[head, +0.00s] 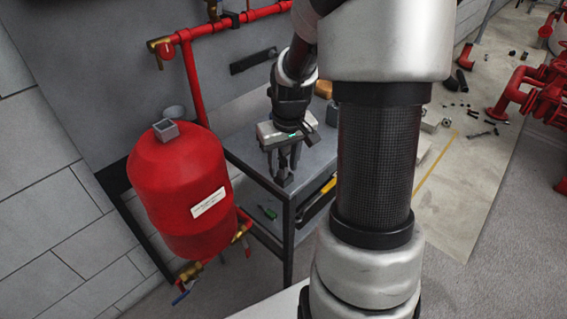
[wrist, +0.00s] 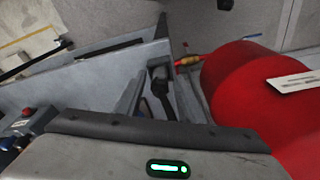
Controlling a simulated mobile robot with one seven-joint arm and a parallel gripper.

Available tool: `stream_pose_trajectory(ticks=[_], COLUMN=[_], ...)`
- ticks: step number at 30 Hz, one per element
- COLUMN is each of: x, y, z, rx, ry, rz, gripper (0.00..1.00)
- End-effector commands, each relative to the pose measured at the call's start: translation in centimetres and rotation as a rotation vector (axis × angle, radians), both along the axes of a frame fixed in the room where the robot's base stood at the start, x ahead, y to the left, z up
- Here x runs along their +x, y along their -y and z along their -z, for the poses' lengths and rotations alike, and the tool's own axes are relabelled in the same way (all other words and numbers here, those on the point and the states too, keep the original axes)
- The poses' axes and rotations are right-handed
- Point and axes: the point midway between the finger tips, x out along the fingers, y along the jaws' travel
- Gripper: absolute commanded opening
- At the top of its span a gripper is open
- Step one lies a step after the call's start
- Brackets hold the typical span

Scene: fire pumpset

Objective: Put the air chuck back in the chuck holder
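My gripper (head: 284,168) points down over the near left corner of a grey cart. Its two fingers stand apart. A dark, slim piece with a rounded end, probably the air chuck (head: 284,179), sits between or just below the fingertips. In the wrist view the dark piece (wrist: 160,88) shows between the two grey fingers (wrist: 160,100), with a gap that looks open beside it. I cannot tell whether a finger touches it. A small square grey open-topped box (head: 166,130) sits on the red tank; it may be the chuck holder, but I cannot be sure.
The red tank (head: 180,185) stands left of the cart (head: 312,160), close to its edge. Red pipes (head: 195,85) run along the wall. A green-handled tool (head: 268,212) lies on the lower shelf.

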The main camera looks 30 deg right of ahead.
Motion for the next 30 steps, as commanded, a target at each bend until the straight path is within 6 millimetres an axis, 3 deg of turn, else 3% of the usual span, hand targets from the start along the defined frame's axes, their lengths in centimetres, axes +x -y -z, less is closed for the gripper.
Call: stream_pose_trajectory(ticks=[12, 24, 30], x=[0.0, -1.2, -1.6], y=[0.0, 0.0, -0.1], z=[-1.0, -9.0, -11.6], rx=[-0.001, -0.002, -0.001], ry=[0.002, 0.004, 0.002], rz=[0.000, -0.001, 0.000], gripper=[0.38, 0.38, 0.38])
